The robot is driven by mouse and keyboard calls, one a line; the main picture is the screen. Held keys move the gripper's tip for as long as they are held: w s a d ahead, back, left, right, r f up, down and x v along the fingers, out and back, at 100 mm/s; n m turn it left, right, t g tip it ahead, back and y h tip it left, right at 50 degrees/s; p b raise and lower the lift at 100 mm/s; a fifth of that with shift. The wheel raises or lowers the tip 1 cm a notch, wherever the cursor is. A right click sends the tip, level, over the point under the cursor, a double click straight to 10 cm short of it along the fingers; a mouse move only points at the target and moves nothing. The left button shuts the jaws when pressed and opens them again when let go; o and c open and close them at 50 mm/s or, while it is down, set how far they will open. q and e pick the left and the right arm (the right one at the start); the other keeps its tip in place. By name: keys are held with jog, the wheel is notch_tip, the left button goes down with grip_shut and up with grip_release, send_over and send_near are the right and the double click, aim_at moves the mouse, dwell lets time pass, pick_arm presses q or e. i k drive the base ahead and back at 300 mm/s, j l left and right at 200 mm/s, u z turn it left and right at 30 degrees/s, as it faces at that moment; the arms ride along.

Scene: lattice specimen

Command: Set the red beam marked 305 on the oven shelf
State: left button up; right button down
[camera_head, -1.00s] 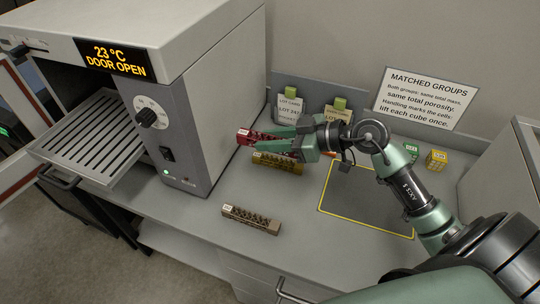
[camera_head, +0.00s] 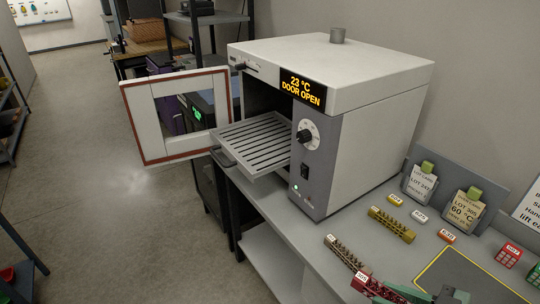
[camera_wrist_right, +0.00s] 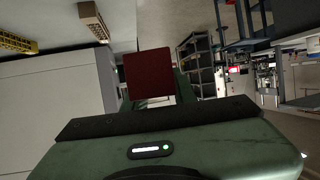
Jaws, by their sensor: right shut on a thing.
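The red beam (camera_head: 376,288), with a white tag on its end, shows at the bottom edge of the head view. My right gripper (camera_head: 402,294) is shut on it and holds it at the front right of the bench; the frame cuts off part of the gripper. In the right wrist view the beam's plain dark red end (camera_wrist_right: 149,74) stands between the green fingers. The oven (camera_head: 375,120) has its door open and its slatted shelf (camera_head: 222,158) pulled out, bare, left of and beyond the gripper. My left gripper is not in view.
A brown beam (camera_head: 345,252) lies on the bench close to the red beam. A yellow beam (camera_head: 391,224) lies farther back, near small labels and lot cards (camera_head: 421,182). The oven door (camera_head: 178,115) swings out to the left. The space above the shelf is clear.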

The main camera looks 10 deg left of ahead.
aim_at(252, 144)
jog(key=k+j+z, duration=0.1)
jog(key=z, duration=1)
jog(key=j, duration=1.35)
jog(key=i+j, duration=0.15)
jog(key=j, duration=1.15)
jog(key=z, duration=0.05)
